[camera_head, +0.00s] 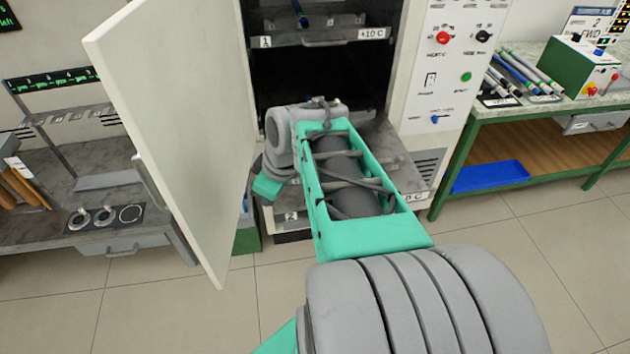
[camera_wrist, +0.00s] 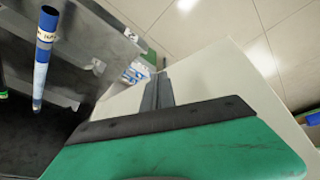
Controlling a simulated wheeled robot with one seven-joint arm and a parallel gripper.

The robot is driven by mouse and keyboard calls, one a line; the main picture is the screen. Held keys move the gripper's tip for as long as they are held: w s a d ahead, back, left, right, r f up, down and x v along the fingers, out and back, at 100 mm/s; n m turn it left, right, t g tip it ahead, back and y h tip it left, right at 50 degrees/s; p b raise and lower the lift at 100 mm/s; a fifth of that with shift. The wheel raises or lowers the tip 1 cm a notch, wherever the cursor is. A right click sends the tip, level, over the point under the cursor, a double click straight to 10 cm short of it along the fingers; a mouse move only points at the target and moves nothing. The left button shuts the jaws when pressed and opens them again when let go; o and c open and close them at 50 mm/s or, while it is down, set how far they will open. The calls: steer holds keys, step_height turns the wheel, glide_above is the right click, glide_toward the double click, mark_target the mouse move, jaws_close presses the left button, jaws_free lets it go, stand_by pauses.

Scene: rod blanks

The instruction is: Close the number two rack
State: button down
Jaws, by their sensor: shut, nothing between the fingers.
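The number two rack (camera_head: 392,143) is the lower grey rack, labelled 2 at its front left, and it sticks out of the white cabinet. My arm covers much of it. In the head view my gripper is mostly hidden behind my arm, with a green part showing at the rack's left. In the wrist view my gripper (camera_wrist: 157,92) is shut and empty, its fingers pointing toward the white door. Whether it touches the rack cannot be told. A blue and white rod (camera_wrist: 42,55) shows beside it in the wrist view.
The white cabinet door (camera_head: 180,120) stands open at the left of the rack. The number one rack (camera_head: 320,36) sits above, with a blue rod on it. A control panel (camera_head: 455,75) is at the right. Benches (camera_head: 490,105) stand on both sides; tiled floor lies in front.

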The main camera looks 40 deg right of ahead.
steer(key=d+f+n, duration=0.1)
steer(key=d, duration=0.2)
steer(key=s+d+f+n+b, duration=0.1)
steer(key=d, duration=0.2)
steer(key=d+f+t, duration=0.1)
steer(key=d, duration=0.3)
steer(key=shift+s+n, duration=0.2)
steer(key=shift+n, duration=0.2)
steer(key=s+d+f+n+t+b, duration=0.1)
steer(key=s+d+n+t, duration=0.2)
steer(key=d, duration=0.5)
steer(key=shift+g, duration=0.4)
steer(key=x, duration=0.6)
steer(key=a+x, duration=0.1)
steer(key=x, duration=0.2)
steer(key=shift+s+f, duration=0.2)
steer(key=w+d, duration=0.1)
steer(key=w+d+p, duration=0.1)
steer(key=w, duration=0.1)
steer(key=shift+w+d, duration=0.1)
steer(key=shift+w, duration=0.15)
